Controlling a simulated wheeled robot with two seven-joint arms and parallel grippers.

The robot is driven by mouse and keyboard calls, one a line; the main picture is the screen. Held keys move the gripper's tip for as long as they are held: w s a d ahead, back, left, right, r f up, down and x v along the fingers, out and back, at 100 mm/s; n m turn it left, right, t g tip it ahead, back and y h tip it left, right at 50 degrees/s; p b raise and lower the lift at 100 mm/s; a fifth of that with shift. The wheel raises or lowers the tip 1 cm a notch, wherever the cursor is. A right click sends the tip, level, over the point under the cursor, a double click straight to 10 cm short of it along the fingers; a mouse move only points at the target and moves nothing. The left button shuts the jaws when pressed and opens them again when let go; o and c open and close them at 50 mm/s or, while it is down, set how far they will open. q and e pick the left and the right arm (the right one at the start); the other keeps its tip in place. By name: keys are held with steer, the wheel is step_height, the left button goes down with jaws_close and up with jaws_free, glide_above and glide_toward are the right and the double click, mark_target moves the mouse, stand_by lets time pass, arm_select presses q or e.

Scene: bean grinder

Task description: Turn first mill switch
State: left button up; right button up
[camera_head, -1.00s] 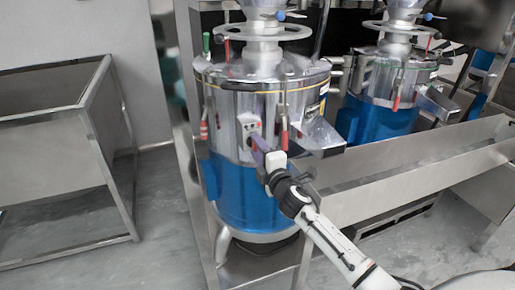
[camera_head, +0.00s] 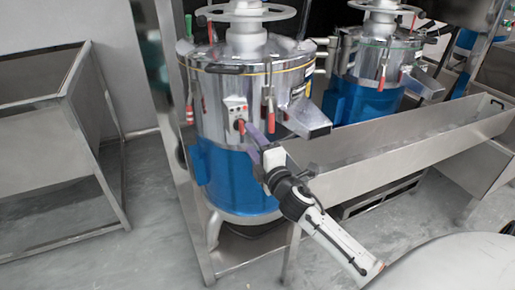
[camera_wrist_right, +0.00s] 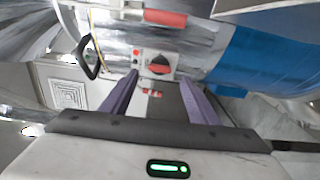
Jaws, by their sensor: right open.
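The first mill is a steel drum (camera_head: 225,88) with a blue lower body (camera_head: 238,180). Its small switch panel (camera_head: 236,110) faces me and also shows in the right wrist view (camera_wrist_right: 139,59). There a dark red rotary switch (camera_wrist_right: 160,66) sits on the panel beside small buttons. My right gripper (camera_head: 254,130) is in front of the panel with its purple fingers pointing at it. In the right wrist view the fingers (camera_wrist_right: 160,82) are open and empty, with the switch ahead between their tips; they look apart from it. My left gripper is not in view.
Red-handled clamps (camera_head: 268,104) hang around the drum's rim, one close to my right gripper. A metal spout (camera_head: 305,118) juts out right of the panel. A second mill (camera_head: 375,75) stands behind, with a long steel trough (camera_head: 400,155) in front.

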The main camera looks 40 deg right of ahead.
steer(key=shift+v, duration=2)
